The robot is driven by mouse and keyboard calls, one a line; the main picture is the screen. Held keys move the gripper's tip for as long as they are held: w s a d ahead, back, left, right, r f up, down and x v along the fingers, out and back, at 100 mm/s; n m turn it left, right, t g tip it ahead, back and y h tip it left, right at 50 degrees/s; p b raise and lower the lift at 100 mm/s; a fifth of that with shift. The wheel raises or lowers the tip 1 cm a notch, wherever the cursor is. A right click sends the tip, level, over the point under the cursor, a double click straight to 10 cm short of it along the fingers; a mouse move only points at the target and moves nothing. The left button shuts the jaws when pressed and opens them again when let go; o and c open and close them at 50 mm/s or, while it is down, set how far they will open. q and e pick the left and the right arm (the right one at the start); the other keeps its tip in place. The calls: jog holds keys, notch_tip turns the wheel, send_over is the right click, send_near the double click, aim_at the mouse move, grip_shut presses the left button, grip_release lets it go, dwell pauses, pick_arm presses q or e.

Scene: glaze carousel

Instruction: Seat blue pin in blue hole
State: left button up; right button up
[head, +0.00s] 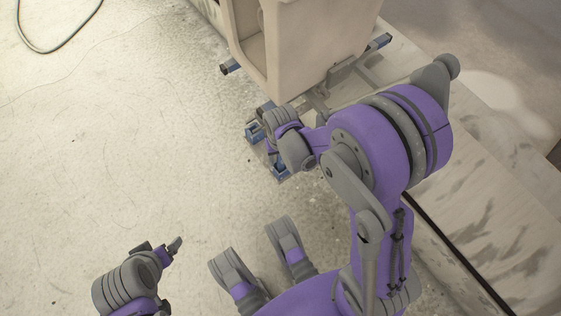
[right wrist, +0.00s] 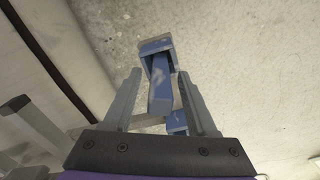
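In the right wrist view, a long blue piece that looks like the blue pin (right wrist: 161,88) lies between the two grey fingers of my right gripper (right wrist: 158,78). The fingers stand apart, with a narrow gap seeming to show on each side of the piece. Its far end meets a blue bracket-like block (right wrist: 156,44); I cannot tell if they are joined. In the head view, my right gripper is largely hidden by its own wrist, beside a blue part (head: 281,171). My left gripper (head: 172,246) is at lower left, far from the blue parts. I cannot make out a blue hole.
A large beige, open-sided housing (head: 315,50) stands on a grey metal frame with blue ends (head: 229,69), just beyond my right gripper. A pale step or slab (head: 480,170) runs along the right. A dark cable (head: 60,48) lies at upper left. The floor at left is clear.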

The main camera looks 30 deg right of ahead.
grip_shut()
